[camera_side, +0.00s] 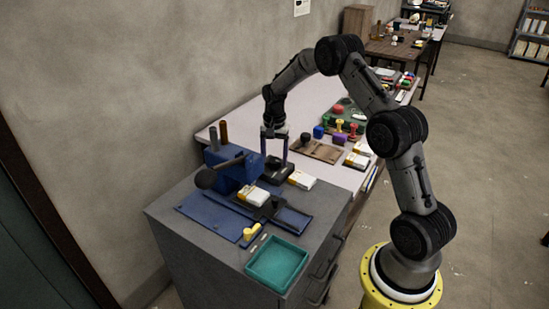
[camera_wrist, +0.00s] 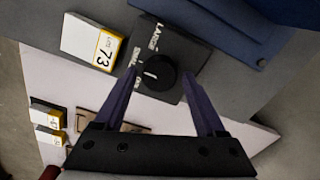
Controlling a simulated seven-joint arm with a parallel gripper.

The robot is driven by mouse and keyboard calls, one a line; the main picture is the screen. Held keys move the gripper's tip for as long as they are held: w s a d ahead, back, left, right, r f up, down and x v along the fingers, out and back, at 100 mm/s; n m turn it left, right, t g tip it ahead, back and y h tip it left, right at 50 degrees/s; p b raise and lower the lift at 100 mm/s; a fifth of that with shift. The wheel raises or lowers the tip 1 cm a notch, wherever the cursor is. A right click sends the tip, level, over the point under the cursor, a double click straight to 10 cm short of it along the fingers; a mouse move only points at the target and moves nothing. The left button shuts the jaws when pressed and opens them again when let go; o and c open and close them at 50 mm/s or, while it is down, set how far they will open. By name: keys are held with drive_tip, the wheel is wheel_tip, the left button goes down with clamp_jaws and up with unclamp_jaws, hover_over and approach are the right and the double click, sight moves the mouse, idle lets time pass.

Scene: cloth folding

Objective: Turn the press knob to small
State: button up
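The press knob (camera_wrist: 161,73) is a round black dial with a short white mark, on a black plate (camera_wrist: 188,54). The plate has white lettering: LARGE along one edge and what looks like SMALL beside the knob's left. The white mark lies on the knob's left part. My gripper (camera_wrist: 160,71) is over the knob, with one finger on each side of it and the fingers apart. Contact with the knob cannot be told. In the side view my gripper (camera_side: 274,163) points down beside the blue press (camera_side: 236,172); the knob itself is hard to make out there.
A white and yellow box marked 73 (camera_wrist: 91,41) lies close to the plate. A teal tray (camera_side: 277,264) sits at the cabinet's front corner. Blue mats (camera_side: 208,216) lie before the press. A pale table (camera_side: 333,99) behind holds stamps and a wooden board (camera_side: 315,151).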

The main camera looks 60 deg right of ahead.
sight(275, 160)
drive_tip(key=shift+o, duration=0.6)
drive_tip(key=shift+f, duration=0.1)
wheel_tip(275, 160, up, 14)
